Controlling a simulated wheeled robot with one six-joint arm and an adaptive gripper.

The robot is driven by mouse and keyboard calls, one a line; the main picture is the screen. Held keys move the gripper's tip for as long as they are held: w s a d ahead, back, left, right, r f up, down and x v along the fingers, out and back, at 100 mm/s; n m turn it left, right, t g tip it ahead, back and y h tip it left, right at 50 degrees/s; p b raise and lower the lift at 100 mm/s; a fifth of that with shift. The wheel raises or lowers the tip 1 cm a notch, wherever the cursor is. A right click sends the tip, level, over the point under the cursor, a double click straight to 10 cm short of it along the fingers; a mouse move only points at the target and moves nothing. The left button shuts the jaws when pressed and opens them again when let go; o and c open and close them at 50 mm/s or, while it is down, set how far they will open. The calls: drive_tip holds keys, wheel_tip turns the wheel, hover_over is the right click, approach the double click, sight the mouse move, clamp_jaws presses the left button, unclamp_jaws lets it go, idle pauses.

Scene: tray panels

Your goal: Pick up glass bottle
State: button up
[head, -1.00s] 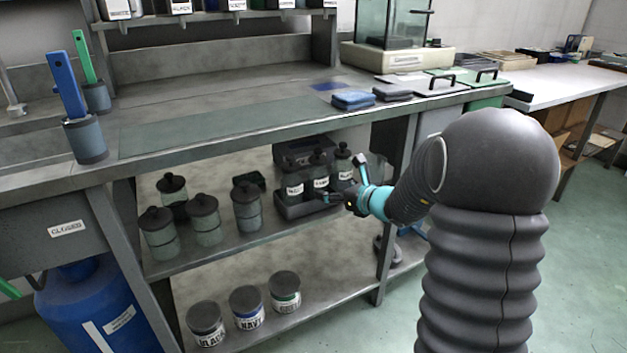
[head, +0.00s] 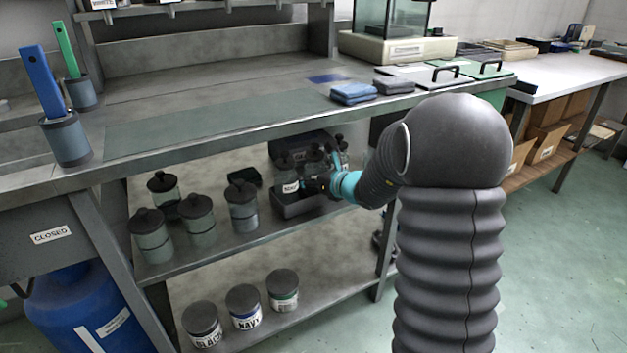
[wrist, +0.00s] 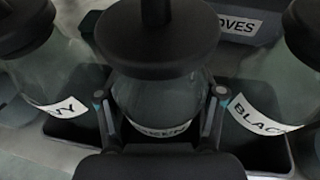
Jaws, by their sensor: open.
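A clear glass bottle (wrist: 160,92) with a dark stopper and a partly hidden label, apparently "GREEN", stands in the middle of the wrist view. My gripper (wrist: 160,118) is open, with one finger on each side of this bottle's body. Whether the fingers touch the glass I cannot tell. A bottle labelled NAVY (wrist: 30,85) stands to its left and a bottle labelled BLACK (wrist: 285,100) to its right. In the head view my gripper (head: 318,185) reaches in front of the bottles on the shelf under the bench and partly hides them.
The bottles stand in a dark tray (head: 292,208). Behind is a box labelled GLOVES (wrist: 238,25). Dark-lidded jars (head: 242,207) stand left on the same shelf, and labelled tins (head: 243,306) below. The bench top (head: 190,128) overhangs the shelf.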

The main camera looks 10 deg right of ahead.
drive_tip(key=shift+c, duration=0.3)
clamp_jaws()
